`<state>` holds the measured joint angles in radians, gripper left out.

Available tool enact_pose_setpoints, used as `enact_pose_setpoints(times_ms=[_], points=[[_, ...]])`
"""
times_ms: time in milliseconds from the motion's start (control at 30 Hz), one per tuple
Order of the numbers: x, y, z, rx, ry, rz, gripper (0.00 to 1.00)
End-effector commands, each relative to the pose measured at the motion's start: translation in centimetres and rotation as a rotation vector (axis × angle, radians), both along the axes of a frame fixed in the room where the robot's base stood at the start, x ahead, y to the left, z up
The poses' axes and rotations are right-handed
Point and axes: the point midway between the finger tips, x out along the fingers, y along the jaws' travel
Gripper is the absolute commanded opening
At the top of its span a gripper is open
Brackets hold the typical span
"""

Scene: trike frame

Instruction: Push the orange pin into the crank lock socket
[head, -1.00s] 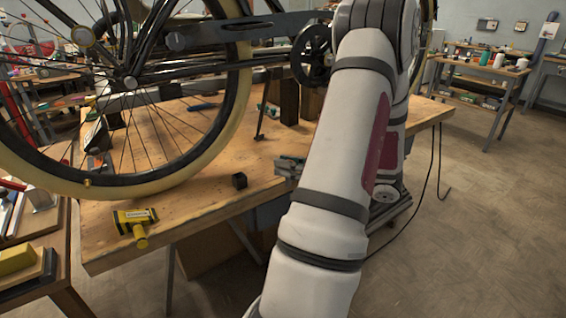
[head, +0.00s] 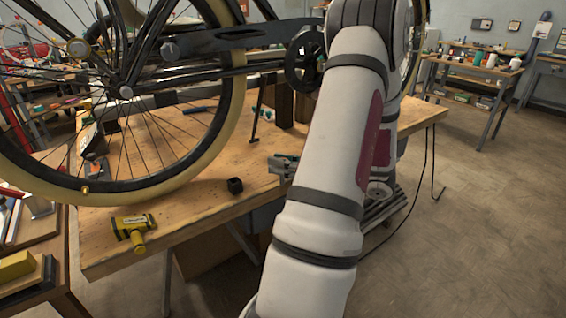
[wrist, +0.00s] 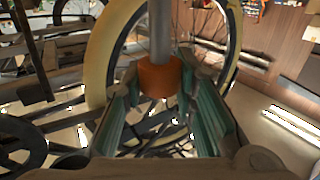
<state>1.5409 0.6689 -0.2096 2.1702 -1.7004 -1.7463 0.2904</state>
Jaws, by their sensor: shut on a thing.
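The orange pin (wrist: 160,77) shows in the wrist view as an orange collar with a grey shaft rising from it to the top edge. My gripper (wrist: 163,90) is shut around the orange part, with a green-lined finger on each side. In the head view my arm hides the gripper and the pin. A dark spoked crank wheel (head: 306,58) sits beside my arm in the head view. A dark round part of the frame also shows at the lower left of the wrist view (wrist: 22,146). I cannot make out the crank lock socket in either view.
The bicycle wheel (head: 222,135) stands over the wooden bench (head: 190,210). A yellow tool (head: 133,226) and a small black block (head: 235,185) lie near the front edge. A grey-green metal thing (head: 281,166) is partly behind my arm. Open floor (head: 480,220) lies to the right.

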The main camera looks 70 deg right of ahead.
Motion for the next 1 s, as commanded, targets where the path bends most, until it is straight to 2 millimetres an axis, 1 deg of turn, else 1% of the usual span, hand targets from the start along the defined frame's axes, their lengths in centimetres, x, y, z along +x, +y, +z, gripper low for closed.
enact_pose_setpoints(times_ms=[33,800,1000], points=[[0.0,0.0,0.3,0.000,0.000,0.000,0.00],[0.0,0.0,2.9,0.000,-0.001,0.000,0.00],[0.0,0.0,3.2,0.000,-0.001,0.000,0.00]])
